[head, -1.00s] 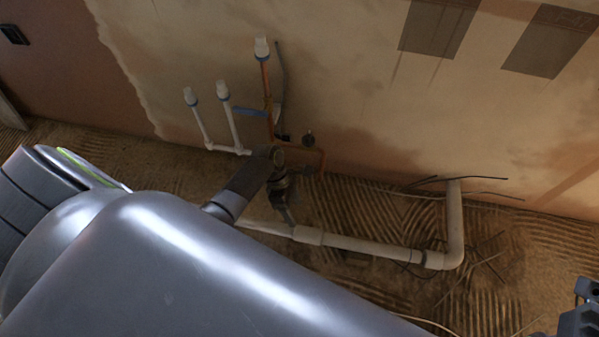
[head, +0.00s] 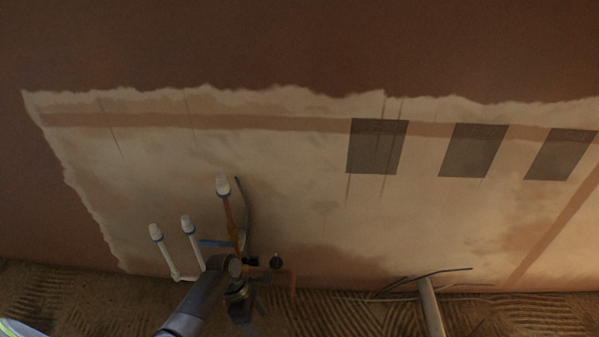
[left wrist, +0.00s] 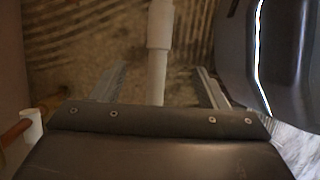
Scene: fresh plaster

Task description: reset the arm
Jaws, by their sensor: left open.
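My left arm (head: 195,305) comes up from the bottom of the head view, left of centre. Its dark wrist and left gripper (head: 243,305) appear in front of the base of the wall, below the pipe stubs; the fingers are hard to make out there. In the left wrist view the left gripper (left wrist: 160,82) has its two grey fingers wide apart. A pale floor pipe (left wrist: 159,35) shows between and beyond them, and nothing is held. My right gripper is not in view.
Two white capped pipes (head: 193,240) and a copper capped pipe (head: 228,210) rise along the wall near my left gripper. A pale pipe (head: 431,305) lies on the ridged floor (head: 530,315).

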